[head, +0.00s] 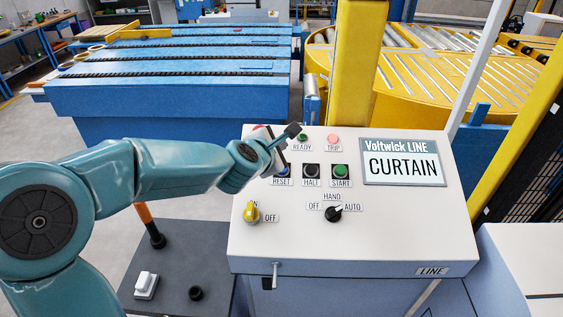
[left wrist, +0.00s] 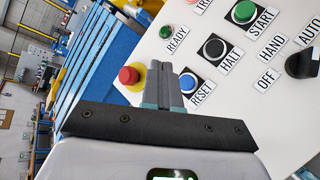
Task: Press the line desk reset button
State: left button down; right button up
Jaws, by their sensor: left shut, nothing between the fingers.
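The line desk (head: 390,235) has a pale sloping panel. The blue reset button (head: 283,171), above its RESET label, is at the left of a row with the black HALT button (head: 311,171) and green START button (head: 341,171). My left gripper (head: 283,153) is shut and empty, just above the reset button in the head view. In the left wrist view, its closed fingers (left wrist: 170,72) overlap the left side of the reset button (left wrist: 189,82). Whether they touch it I cannot tell. My right gripper is not in view.
A red emergency stop (left wrist: 130,75) with a yellow base sits beside the fingers; my gripper partly hides it in the head view. A yellow knob (head: 252,212) and black HAND selector (head: 333,213) are lower. The Voltwick LINE CURTAIN sign (head: 403,163) is at right.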

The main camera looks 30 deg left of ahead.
pick_arm(q)
jog(key=f+b, duration=0.2)
jog(key=w+f+b, duration=0.1)
jog(key=f+b, duration=0.1)
jog(key=w+a+f+b, duration=0.1)
jog(key=f+b, duration=0.1)
jog(key=shift+f, duration=0.25)
jog(key=shift+d+f+b, duration=0.15)
jog(key=shift+f+b, duration=0.15)
jog(key=shift+b, duration=0.4)
jog(key=shift+f, duration=0.1)
jog(key=shift+w+a+f, duration=0.2)
jog(key=shift+w+a, duration=0.05)
jog(key=shift+w, duration=0.05)
jog(key=shift+s+d+r, duration=0.15)
jog(key=shift+s+r, duration=0.05)
jog(key=shift+s, duration=0.05)
jog(key=shift+w+f, duration=0.15)
jog(key=shift+w, duration=0.1)
jog(key=shift+s, duration=0.25)
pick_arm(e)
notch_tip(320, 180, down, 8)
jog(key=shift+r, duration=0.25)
